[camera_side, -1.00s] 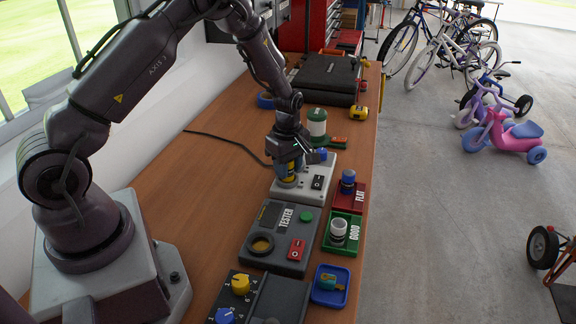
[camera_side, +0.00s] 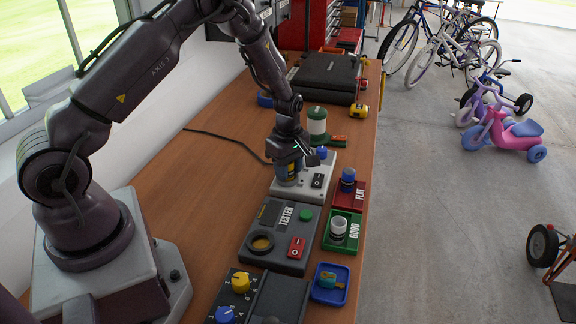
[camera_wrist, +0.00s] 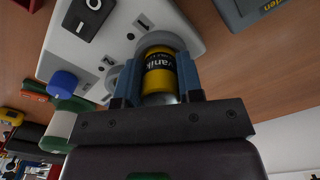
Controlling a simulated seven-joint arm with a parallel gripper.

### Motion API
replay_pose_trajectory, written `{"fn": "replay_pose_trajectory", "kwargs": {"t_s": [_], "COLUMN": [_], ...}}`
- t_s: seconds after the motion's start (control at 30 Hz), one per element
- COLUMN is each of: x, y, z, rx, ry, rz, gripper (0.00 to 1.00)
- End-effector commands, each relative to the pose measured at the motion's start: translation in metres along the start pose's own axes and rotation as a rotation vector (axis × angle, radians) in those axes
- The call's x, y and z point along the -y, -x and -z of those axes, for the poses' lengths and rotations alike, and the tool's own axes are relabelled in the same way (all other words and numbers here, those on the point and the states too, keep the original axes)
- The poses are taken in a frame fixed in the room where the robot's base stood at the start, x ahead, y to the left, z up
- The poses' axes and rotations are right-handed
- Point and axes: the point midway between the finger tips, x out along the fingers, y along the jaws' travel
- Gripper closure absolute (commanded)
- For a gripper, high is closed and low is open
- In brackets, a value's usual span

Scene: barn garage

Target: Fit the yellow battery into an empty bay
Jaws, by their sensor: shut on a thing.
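The yellow battery (camera_wrist: 160,76) is between the blue-grey fingers of my gripper (camera_wrist: 158,86), which is shut on it. Its far end is at the grey ring of bay 1 (camera_wrist: 152,40) on the pale charger (camera_wrist: 124,28); the wrist view does not show clearly how deep it sits. In the side view my gripper (camera_side: 290,158) is over the left part of the charger (camera_side: 312,190), and the battery is mostly hidden by the fingers. A blue-topped item (camera_wrist: 62,84) stands near the label 2; it also shows in the side view (camera_side: 321,152).
The charger's black switch (camera_side: 318,181) is to the right of my gripper. Nearby are the tester (camera_side: 285,240), the red FLAT tray (camera_side: 358,199), the green GOOD tray (camera_side: 329,244) and a green-and-white cylinder (camera_side: 317,122). The bench to the left is mostly clear, with a black cable.

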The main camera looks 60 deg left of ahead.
Motion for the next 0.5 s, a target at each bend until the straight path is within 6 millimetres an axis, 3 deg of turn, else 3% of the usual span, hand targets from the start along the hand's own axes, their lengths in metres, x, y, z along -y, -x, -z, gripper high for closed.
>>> {"fn": "replay_pose_trajectory", "kwargs": {"t_s": [0.07,0.1,0.5], "x": [-0.0001,-0.0002,-0.0002], "y": [-0.0018,-0.0013,0.0053], "z": [0.0,0.0,-0.0001], "rx": [0.0,0.0,0.0], "ry": [0.0,0.0,0.0], "rz": [0.0,0.0,0.0], "gripper": [0.93,0.57,0.55]}}
